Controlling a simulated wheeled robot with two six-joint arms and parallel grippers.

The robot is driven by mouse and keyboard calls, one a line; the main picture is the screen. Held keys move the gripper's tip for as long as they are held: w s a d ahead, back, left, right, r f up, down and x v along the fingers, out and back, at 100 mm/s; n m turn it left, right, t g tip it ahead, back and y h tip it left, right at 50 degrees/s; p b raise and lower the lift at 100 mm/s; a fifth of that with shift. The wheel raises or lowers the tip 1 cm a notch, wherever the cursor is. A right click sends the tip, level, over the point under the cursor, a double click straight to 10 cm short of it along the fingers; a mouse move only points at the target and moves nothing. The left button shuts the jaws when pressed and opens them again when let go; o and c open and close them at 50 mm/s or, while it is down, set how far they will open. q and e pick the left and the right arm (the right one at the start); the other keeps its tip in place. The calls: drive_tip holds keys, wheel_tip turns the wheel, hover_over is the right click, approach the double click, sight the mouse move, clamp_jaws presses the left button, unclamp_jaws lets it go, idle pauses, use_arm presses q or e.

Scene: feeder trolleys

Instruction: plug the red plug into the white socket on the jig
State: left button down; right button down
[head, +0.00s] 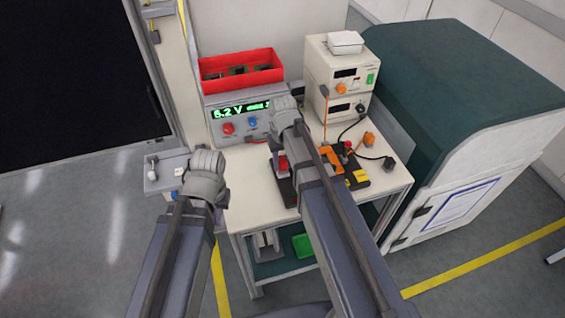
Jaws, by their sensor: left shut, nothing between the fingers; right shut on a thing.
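My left gripper (206,172) is over the left edge of the bench, beside a grey box with white parts (165,168). My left gripper is shut and empty, with its fingers mostly hidden behind the wrist. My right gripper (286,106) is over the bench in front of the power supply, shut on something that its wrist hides. I cannot make out the red plug for sure. A red block on a black base (285,185) stands beside my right forearm. I cannot tell which fixture is the jig or where its white socket is.
A power supply (228,118) reading 6.2 V stands at the back with a red bin (240,72) above it. Two stacked cream instruments (338,78) stand to its right. A black, orange and yellow device (346,168) and cables lie right. A green cabinet (450,75) flanks the bench.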

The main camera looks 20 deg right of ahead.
drive_tip(key=shift+f+b, duration=0.3)
drive_tip(key=shift+f, duration=0.05)
drive_tip(key=shift+c, duration=2.2)
unclamp_jaws()
drive_tip(key=shift+r, duration=0.15)
wheel_tip(320, 180, up, 8)
drive_tip(key=p, duration=0.8)
drive_tip(key=shift+f, duration=0.2)
drive_tip(key=shift+s+a+f, duration=0.1)
drive_tip(key=shift+s+a, duration=0.15)
drive_tip(key=s+a+f+n+h+b, duration=0.1)
drive_tip(key=s+a+f+n+b, duration=0.1)
drive_tip(key=s+a, duration=0.8)
drive_tip(key=s+n, duration=0.1)
drive_tip(key=s, duration=0.2)
drive_tip(key=shift+s+f+b, duration=0.15)
drive_tip(key=shift+s+b, duration=0.2)
drive_tip(key=shift+s, duration=0.05)
